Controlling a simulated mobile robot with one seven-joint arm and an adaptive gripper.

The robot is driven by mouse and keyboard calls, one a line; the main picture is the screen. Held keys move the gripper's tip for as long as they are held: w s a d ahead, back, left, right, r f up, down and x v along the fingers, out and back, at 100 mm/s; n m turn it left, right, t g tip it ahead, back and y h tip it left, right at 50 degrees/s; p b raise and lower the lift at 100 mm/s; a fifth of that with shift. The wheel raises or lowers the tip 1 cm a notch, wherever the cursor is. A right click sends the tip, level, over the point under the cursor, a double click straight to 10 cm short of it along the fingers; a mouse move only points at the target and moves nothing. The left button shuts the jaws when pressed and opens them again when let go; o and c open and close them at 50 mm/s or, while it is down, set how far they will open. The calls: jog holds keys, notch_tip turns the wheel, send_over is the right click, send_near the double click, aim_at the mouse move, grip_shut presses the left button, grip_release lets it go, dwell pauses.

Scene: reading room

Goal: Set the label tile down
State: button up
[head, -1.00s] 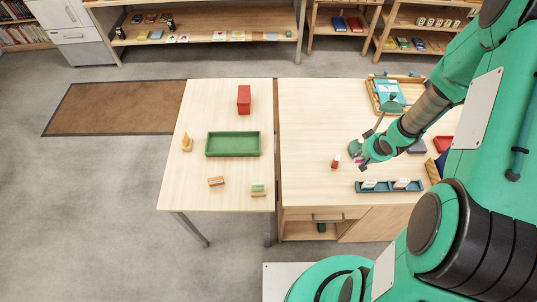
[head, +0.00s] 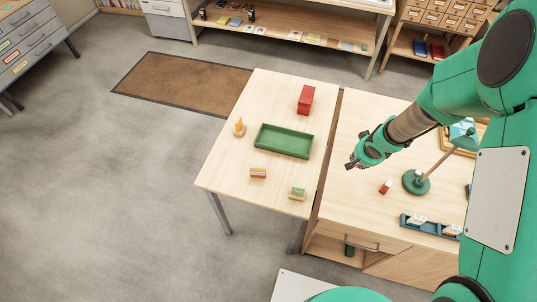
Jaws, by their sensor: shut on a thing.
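My gripper (head: 355,161) is in the head view above the right-hand table (head: 345,205), near its left edge. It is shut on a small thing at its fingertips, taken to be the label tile. The tile is too small and too hidden by the fingers to make out its face or tilt. The gripper is left of and beyond a small red and white block (head: 386,187) on the table. I cannot tell the tile's exact height above the wood.
The left table (head: 225,170) holds a green tray (head: 284,141), a red box (head: 306,99), an orange cone-shaped piece (head: 239,128) and two small blocks. A green lamp (head: 416,182) and a blue rack (head: 430,226) stand right of the gripper.

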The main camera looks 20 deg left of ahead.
jog(key=s+a+f+b, duration=0.1)
jog(key=s+a+b, duration=0.1)
jog(key=a, duration=1.1)
jog(key=s+a+b, duration=0.2)
jog(key=a+b, duration=0.1)
jog(key=a, duration=1.1)
jog(key=s+a+f+b, duration=0.1)
jog(key=s+a+b, duration=0.2)
jog(key=s+a, duration=1.2)
jog(key=shift+s+a, duration=0.25)
jog(key=shift+a, duration=1.05)
jog(key=shift+w, duration=0.1)
jog(key=w+a, duration=0.3)
jog(key=a, duration=0.1)
jog(key=w+a+f, duration=0.1)
jog(key=w+a, duration=0.6)
jog(key=a, duration=0.1)
jog(key=shift+w+f, duration=0.25)
jog(key=shift+w, duration=0.1)
jog(key=shift+d, duration=0.1)
jog(key=shift+f, duration=0.1)
jog(key=shift+f+b, duration=0.55)
jog(key=shift+f, duration=1.1)
